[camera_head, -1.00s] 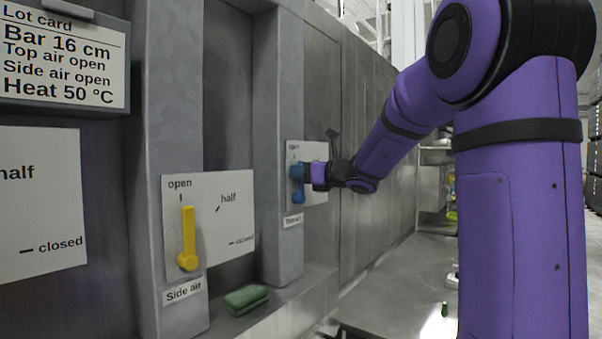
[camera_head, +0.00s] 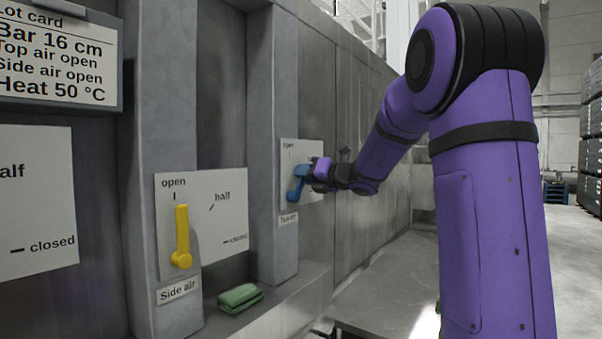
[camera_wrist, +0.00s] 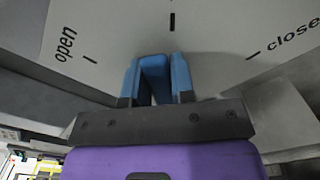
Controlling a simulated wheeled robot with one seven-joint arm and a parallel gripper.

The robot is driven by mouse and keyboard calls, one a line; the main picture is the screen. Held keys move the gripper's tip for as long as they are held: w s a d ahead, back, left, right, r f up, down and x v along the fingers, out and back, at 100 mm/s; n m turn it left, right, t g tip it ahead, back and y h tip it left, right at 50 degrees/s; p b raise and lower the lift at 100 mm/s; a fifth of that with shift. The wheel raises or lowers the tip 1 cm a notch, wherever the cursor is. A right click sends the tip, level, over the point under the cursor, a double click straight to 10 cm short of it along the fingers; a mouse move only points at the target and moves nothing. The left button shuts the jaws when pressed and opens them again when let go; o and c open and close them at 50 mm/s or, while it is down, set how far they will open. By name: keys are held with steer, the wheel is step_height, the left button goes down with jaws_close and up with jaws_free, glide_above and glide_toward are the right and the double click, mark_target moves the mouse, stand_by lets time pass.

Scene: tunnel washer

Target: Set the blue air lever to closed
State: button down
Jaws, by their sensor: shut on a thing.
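The blue air lever (camera_head: 297,186) is on a white plate in the head view, on the far post. It leans to the right of its open mark, its upper end tilted towards the middle mark. My gripper (camera_head: 308,171) is shut on its upper end. In the wrist view the blue lever (camera_wrist: 155,75) stands between the two fingers (camera_wrist: 156,84), which hold it from both sides. The plate (camera_wrist: 225,45) shows "open" at left, an unlabelled middle mark and "closed" at right. The fingers hide part of the lever.
A yellow lever (camera_head: 182,238) labelled Side air points to open on the nearer post. A green sponge (camera_head: 240,297) lies on the ledge below. A lot card (camera_head: 60,55) hangs at upper left.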

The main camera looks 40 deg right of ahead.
step_height(320, 180, down, 6)
steer(key=d+m, duration=0.3)
steer(key=m, duration=0.7)
steer(key=shift+w+m, duration=0.4)
steer(key=shift+w, duration=0.05)
steer(key=c, duration=1)
jaws_free()
steer(key=shift+o, duration=0.2)
steer(key=shift+a, duration=0.1)
steer(key=v, duration=1.1)
steer(key=shift+w, duration=0.1)
